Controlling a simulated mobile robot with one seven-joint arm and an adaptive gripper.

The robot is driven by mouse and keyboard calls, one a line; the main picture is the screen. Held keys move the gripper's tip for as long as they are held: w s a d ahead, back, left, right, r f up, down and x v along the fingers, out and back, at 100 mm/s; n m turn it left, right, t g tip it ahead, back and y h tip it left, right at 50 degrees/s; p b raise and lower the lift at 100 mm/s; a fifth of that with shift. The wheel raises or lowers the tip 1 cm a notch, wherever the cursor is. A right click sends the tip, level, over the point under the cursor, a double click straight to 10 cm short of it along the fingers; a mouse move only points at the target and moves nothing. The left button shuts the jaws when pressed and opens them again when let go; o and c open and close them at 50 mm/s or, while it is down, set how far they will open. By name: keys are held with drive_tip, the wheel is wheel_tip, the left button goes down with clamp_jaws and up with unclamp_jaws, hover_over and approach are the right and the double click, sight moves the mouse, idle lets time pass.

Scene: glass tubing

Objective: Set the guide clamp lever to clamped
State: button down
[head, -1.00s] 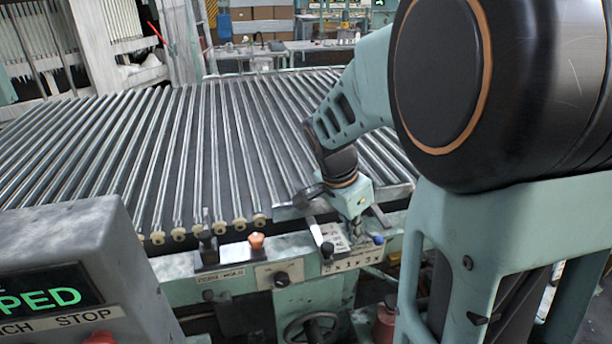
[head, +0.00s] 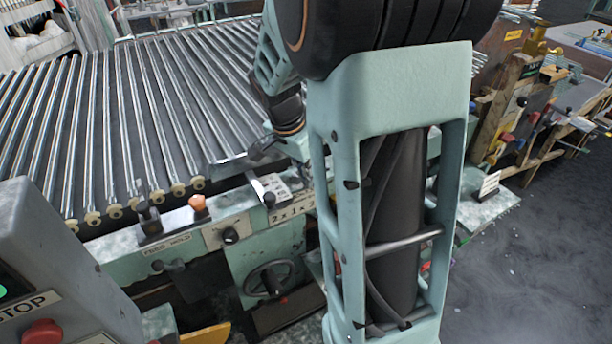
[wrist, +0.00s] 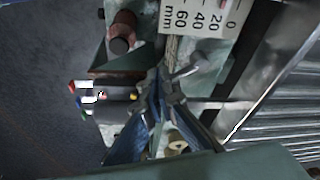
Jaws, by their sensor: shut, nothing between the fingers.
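A silver lever with a black knob (head: 268,199) stands on the conveyor's front rail, beside a white scale plate; no label naming it the guide clamp is readable. My gripper (wrist: 162,88) is shut and empty in the wrist view, its blue-sided fingers converging just below the millimetre scale (wrist: 200,17). A small metal bar (wrist: 190,67) shows right by the fingertips; whether it is part of the lever, and whether they touch, I cannot tell.
A black lever (head: 150,222) and an orange knob (head: 197,202) stand left on the same rail. A handwheel (head: 270,279) sits below. The roller conveyor (head: 130,110) lies behind. A control box with a red button (head: 42,332) is at lower left. Open floor lies right.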

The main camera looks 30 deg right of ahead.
drive_tip(key=shift+d+n+t, duration=0.3)
drive_tip(key=shift+d+n, duration=0.15)
drive_tip(key=shift+n, duration=0.25)
drive_tip(key=shift+d+n+y+b, duration=0.3)
drive_tip(key=shift+d+n, duration=0.45)
drive_tip(key=shift+n, duration=0.45)
drive_tip(key=shift+w+d+n+t+y+b, duration=0.3)
drive_tip(key=shift+w+d+n, duration=0.3)
drive_tip(key=shift+n, duration=0.65)
drive_tip(key=shift+w+d+n+t+y+b, duration=0.3)
drive_tip(key=shift+w+d+n, duration=0.35)
drive_tip(key=shift+n, duration=0.55)
drive_tip(key=shift+w+d+n+t+y+b, duration=0.2)
drive_tip(key=shift+w+d+n+y+b, duration=0.3)
drive_tip(key=shift+n, duration=0.75)
drive_tip(key=shift+w+d, duration=0.15)
